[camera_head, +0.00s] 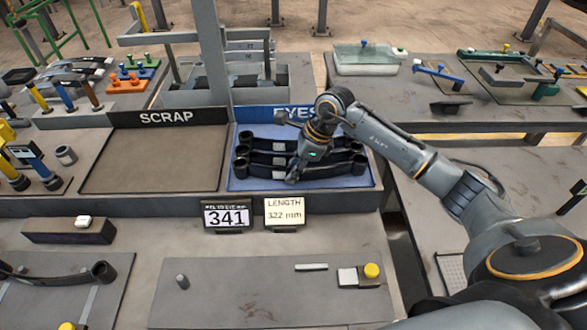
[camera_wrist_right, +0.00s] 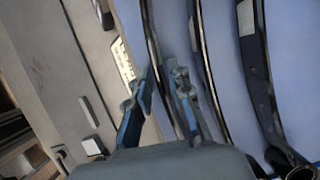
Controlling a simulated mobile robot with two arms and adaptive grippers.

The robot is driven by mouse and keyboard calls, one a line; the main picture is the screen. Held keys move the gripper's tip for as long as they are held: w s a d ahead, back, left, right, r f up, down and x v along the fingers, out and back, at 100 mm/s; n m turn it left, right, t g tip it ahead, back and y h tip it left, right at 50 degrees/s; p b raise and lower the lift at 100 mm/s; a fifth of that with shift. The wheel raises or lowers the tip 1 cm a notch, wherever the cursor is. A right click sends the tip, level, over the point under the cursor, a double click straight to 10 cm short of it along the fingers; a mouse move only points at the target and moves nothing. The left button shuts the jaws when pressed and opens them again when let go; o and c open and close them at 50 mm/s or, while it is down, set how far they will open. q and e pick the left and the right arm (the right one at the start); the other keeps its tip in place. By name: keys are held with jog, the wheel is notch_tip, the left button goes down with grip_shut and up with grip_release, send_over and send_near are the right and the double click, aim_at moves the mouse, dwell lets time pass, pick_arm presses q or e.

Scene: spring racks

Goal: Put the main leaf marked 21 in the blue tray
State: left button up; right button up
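The blue tray (camera_head: 300,183) holds several dark curved leaves (camera_head: 262,165) with eyes at their ends, lying side by side. Its rim sign reads as EYES, partly covered by my right arm. My right gripper (camera_head: 293,178) is low over the tray, at the front leaf. In the right wrist view, its two fingers (camera_wrist_right: 163,82) stand apart on either side of a thin dark leaf (camera_wrist_right: 152,38), and a gap shows between them. No number 21 can be read on any leaf, so I cannot tell which leaf is marked so. My left gripper is not in view.
An empty SCRAP tray (camera_head: 150,160) adjoins on the left. Number cards, 341 (camera_head: 227,217) and 322 mm (camera_head: 284,214), stand in front. Another leaf (camera_head: 60,277) lies on the front left bench. A clear-sided bin (camera_head: 366,60) stands behind. The front middle plate (camera_head: 235,290) is mostly bare.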

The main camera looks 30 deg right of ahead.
jog(key=shift+r, duration=0.15)
jog(key=b+v, duration=0.2)
jog(key=v, duration=1)
jog(key=shift+b, duration=0.4)
